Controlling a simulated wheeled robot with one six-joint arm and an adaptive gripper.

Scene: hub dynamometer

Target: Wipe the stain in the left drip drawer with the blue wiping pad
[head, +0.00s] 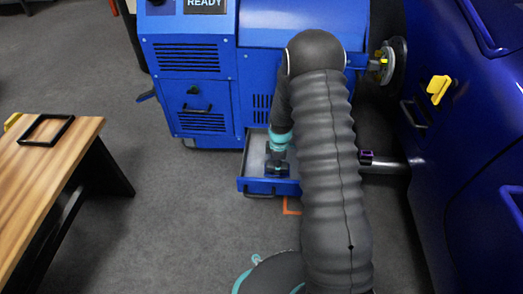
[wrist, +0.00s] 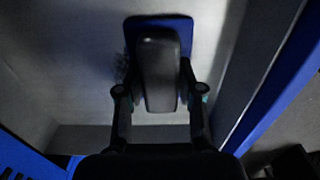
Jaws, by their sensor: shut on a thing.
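The left drip drawer (head: 255,186) is pulled out at the foot of the blue cabinet, and its grey inside fills most of the wrist view (wrist: 72,60). My gripper (head: 277,168) reaches down into it. In the wrist view my gripper (wrist: 160,82) is shut on the dark handle of the blue wiping pad (wrist: 160,20). The pad's blue edge shows beyond the handle, over the drawer floor; I cannot tell whether it touches. A dark smudge, the stain (wrist: 122,68), shows at the pad's left edge, and the pad may hide part of it.
The blue dynamometer cabinet (head: 190,62) stands behind the drawer. A blue car body (head: 455,165) is on the right, with a purple-tipped grey pipe (head: 385,162) nearby. A wooden bench (head: 45,165) with a black frame (head: 46,130) stands left. Floor between bench and drawer is clear.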

